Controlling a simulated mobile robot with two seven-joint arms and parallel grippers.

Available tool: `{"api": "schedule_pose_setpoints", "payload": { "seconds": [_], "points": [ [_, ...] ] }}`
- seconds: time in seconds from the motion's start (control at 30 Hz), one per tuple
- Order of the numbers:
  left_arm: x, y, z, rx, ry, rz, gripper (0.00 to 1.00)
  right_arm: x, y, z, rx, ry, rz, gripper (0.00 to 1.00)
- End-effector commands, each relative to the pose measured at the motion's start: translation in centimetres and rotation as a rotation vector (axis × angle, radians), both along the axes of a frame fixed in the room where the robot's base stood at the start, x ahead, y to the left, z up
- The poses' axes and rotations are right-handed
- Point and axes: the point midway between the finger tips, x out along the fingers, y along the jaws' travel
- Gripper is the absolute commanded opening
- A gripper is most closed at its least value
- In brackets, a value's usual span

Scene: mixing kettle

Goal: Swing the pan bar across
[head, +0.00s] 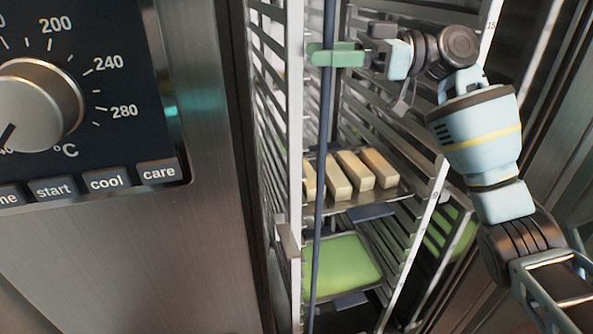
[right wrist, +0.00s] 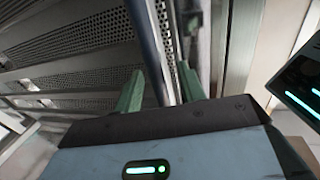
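The pan bar (head: 318,200) is a long dark blue upright rod in front of the rack, tilted slightly in the head view. It also shows in the right wrist view (right wrist: 147,45), running down between the green fingers. My right gripper (head: 322,54) reaches in from the right, near the top of the head view. Its fingers (right wrist: 160,80) stand apart on either side of the bar. My left gripper is not in view.
The rack (head: 295,120) has many side rails. A tray (head: 385,195) holds several pale blocks, and a green tray (head: 340,265) sits lower. An oven panel (head: 110,150) with a dial (head: 40,100) and buttons fills the left. Perforated metal (right wrist: 80,75) lies behind the fingers.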

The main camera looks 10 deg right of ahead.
Motion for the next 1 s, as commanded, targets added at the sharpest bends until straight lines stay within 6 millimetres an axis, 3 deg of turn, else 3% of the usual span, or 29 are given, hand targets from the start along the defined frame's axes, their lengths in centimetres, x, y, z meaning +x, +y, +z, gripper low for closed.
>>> {"api": "schedule_pose_setpoints", "payload": {
  "seconds": [0.27,1.0],
  "points": [
    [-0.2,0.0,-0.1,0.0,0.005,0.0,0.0,0.0,-0.4,0.1,0.001,0.0,-0.004,0.4],
    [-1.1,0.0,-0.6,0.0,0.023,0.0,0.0,-1.2,-6.9,0.1,0.001,0.001,-0.004,0.4]
  ]
}}
